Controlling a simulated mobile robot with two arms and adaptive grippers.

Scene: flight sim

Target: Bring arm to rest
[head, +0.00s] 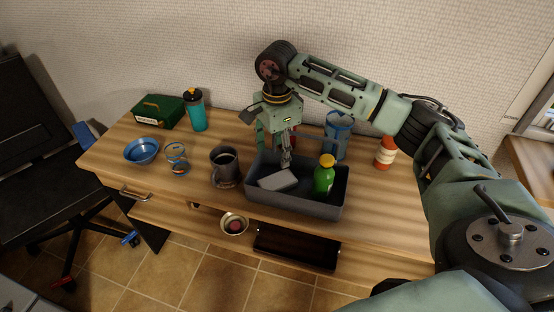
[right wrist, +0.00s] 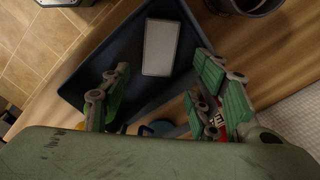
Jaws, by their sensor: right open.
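My right arm reaches in from the right over the desk. My right gripper (head: 275,148) points down above the left back part of a dark grey bin (head: 305,208); its fingers are spread with nothing between them. In the right wrist view its fingers (right wrist: 163,90) stand well apart over the bin (right wrist: 88,70). A light grey block (head: 278,180) lies in the bin, and it also shows in the right wrist view (right wrist: 160,47). A green bottle with a yellow cap (head: 324,177) stands upright in the bin. My left gripper is not in view.
The wooden desk (head: 205,140) also holds a dark mug (head: 224,167), a blue bowl (head: 141,151), a glass (head: 177,158), a teal bottle (head: 196,113), a green box (head: 158,112) and an orange-white bottle (head: 385,152). A blue item (head: 338,135) stands behind the bin. A black chair (head: 40,155) is at left.

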